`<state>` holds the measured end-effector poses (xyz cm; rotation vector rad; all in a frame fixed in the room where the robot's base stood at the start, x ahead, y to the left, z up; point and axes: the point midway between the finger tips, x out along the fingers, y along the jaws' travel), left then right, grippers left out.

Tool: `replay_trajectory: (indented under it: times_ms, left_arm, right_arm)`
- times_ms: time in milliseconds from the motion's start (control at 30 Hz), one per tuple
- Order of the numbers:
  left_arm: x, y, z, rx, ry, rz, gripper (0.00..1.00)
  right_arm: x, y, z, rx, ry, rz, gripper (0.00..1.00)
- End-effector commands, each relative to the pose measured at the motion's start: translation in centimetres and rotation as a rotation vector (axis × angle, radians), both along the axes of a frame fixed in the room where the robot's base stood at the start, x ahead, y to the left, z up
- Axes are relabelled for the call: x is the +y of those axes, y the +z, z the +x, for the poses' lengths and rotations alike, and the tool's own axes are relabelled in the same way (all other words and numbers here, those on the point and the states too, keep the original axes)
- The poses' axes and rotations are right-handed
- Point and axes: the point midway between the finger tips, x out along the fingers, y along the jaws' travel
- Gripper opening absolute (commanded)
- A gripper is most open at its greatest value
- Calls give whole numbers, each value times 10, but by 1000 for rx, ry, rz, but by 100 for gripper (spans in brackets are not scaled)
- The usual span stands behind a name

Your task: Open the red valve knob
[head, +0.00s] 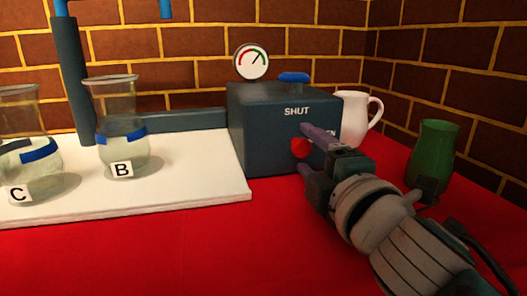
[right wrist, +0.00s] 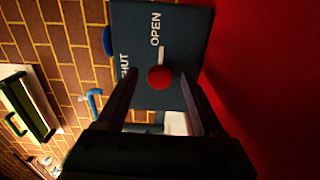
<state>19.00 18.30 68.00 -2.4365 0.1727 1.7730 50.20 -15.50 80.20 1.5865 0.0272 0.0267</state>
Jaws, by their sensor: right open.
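The red valve knob (head: 300,147) is on the front of a dark blue-grey box (head: 262,135). The box is lettered SHUT, and a second word is mostly hidden behind my right gripper (head: 311,157). In the right wrist view the knob (right wrist: 159,77) appears between the two fingers of my right gripper (right wrist: 158,79), which is open. Contact with the knob cannot be told. A short white mark (right wrist: 160,55) lies between the knob and the word OPEN. My left gripper is not in view.
A white mug (head: 357,120) stands right of the box, and a green vase (head: 432,150) is farther right, near my arm. Glass flasks B (head: 121,150) and C (head: 35,170) stand on a white board (head: 190,190) at left. A gauge (head: 252,61) and blue handle (head: 294,77) are above the box.

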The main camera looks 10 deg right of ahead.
Motion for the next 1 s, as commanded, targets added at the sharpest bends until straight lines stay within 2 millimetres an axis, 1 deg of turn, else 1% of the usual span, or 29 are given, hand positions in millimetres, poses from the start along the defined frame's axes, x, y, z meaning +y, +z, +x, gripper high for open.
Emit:
replay_trajectory:
  times_ms: [67,167,267,500,600,700,800,1000]
  left_arm:
    - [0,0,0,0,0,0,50]
    - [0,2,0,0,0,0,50]
    - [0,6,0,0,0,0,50]
    - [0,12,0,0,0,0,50]
    - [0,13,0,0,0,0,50]
    - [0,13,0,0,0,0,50]
    - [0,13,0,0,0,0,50]
    - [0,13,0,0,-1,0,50]
  right_arm:
    - [0,0,-1,0,0,0,69]
    - [0,0,-7,2,0,0,69]
    - [-1,1,-20,2,0,0,69]
    - [-2,0,-66,3,0,1,69]
    - [-3,0,-81,3,-1,2,69]
    - [-3,0,-92,1,-1,2,69]
    - [-4,0,-98,1,-1,0,69]
    - [-4,0,-99,0,0,-1,69]
